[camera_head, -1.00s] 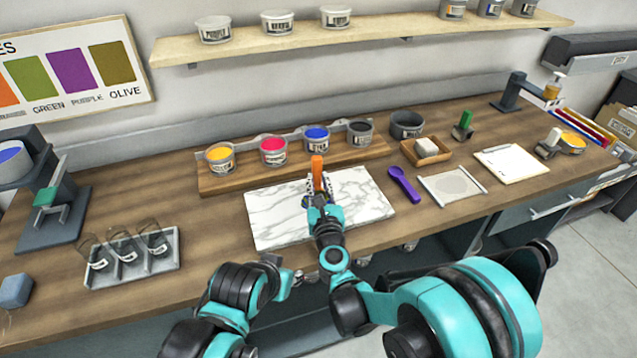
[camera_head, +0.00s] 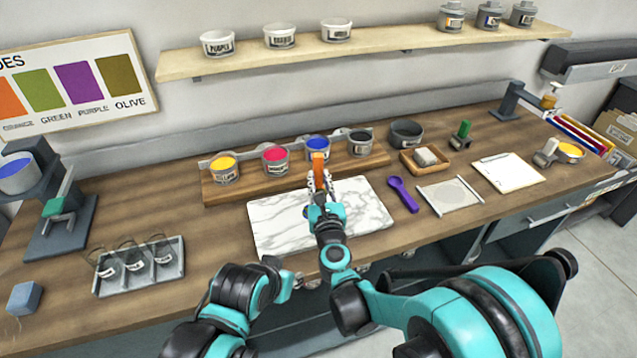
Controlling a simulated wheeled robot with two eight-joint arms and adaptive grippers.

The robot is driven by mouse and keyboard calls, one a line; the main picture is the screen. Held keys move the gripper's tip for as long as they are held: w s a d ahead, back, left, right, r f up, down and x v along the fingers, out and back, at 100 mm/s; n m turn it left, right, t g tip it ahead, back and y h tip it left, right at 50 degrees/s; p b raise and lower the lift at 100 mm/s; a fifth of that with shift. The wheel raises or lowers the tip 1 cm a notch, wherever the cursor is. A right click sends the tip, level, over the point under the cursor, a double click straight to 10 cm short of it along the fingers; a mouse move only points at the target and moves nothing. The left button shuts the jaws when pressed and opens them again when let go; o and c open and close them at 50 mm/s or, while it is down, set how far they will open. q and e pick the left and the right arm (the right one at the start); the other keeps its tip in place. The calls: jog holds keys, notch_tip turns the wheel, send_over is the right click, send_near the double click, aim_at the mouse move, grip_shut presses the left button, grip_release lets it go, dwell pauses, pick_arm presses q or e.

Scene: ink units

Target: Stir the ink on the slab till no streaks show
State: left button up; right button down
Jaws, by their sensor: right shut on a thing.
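The white marble slab (camera_head: 285,225) with grey veins lies at the front of the wooden bench. My right gripper (camera_head: 319,184) is shut on an orange-handled tool (camera_head: 319,168) near the slab's back edge. The tool stands roughly upright; its lower end is hidden by the gripper, so I cannot tell whether it touches the slab.
Open ink tins, yellow (camera_head: 224,169), magenta (camera_head: 275,160), blue (camera_head: 317,146) and dark (camera_head: 360,143), stand on a wooden board behind the slab. A purple spoon (camera_head: 403,195) and a screen (camera_head: 450,195) lie to the right. A glass-holding tray (camera_head: 140,285) stands left.

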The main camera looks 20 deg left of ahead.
dwell(0.4)
jog(key=shift+a+r+n+p, duration=0.3)
jog(key=shift+a+r+p, duration=0.05)
jog(key=shift+a+r, duration=0.1)
jog(key=f+b, duration=0.1)
jog(key=a+f+n+b, duration=0.1)
jog(key=f, duration=0.1)
jog(key=f+n+g+b, duration=0.1)
jog(key=f, duration=0.1)
jog(key=shift+s+a+h+b, duration=0.2)
jog(key=shift+h+b, duration=0.1)
jog(key=shift+h, duration=0.1)
jog(key=shift+s+d, duration=0.1)
dwell(0.3)
